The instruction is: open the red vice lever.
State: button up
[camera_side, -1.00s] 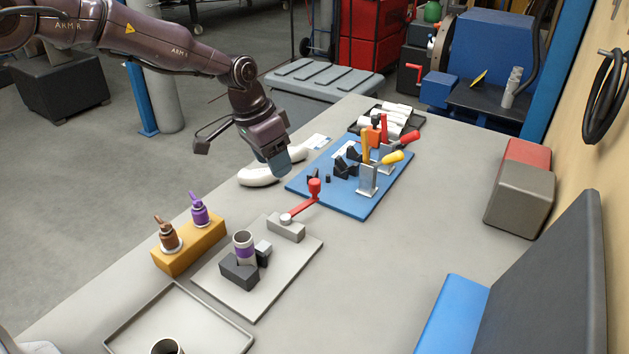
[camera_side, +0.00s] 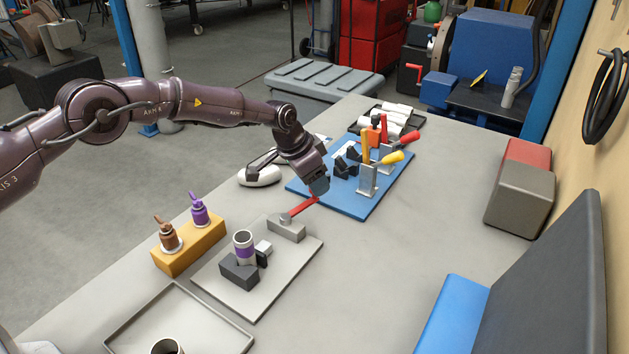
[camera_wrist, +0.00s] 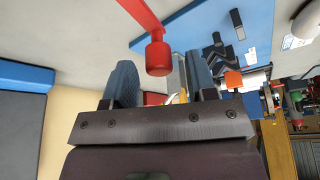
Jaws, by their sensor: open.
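The red lever (camera_side: 303,206) rises at a slant from the grey vice block (camera_side: 287,231) on a light plate (camera_side: 225,290). Its red knob (camera_wrist: 158,58) shows in the wrist view, between my two finger tips in the picture. My gripper (camera_side: 319,189) is open at the lever's outer end and hides the knob in the side view. I cannot tell whether a finger touches the knob. A grey tube with a purple band (camera_side: 244,248) stands by a dark block (camera_side: 239,272) on the same plate.
A blue board (camera_side: 350,205) with upright clamps and a yellow-handled lever (camera_side: 393,158) lies just behind. A yellow block (camera_side: 188,247) with two small bottles stands to the left.

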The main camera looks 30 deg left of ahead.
jog(key=shift+w+d+f, duration=0.1)
jog(key=shift+w+f, duration=0.05)
jog(key=shift+f, duration=0.35)
grip_shut()
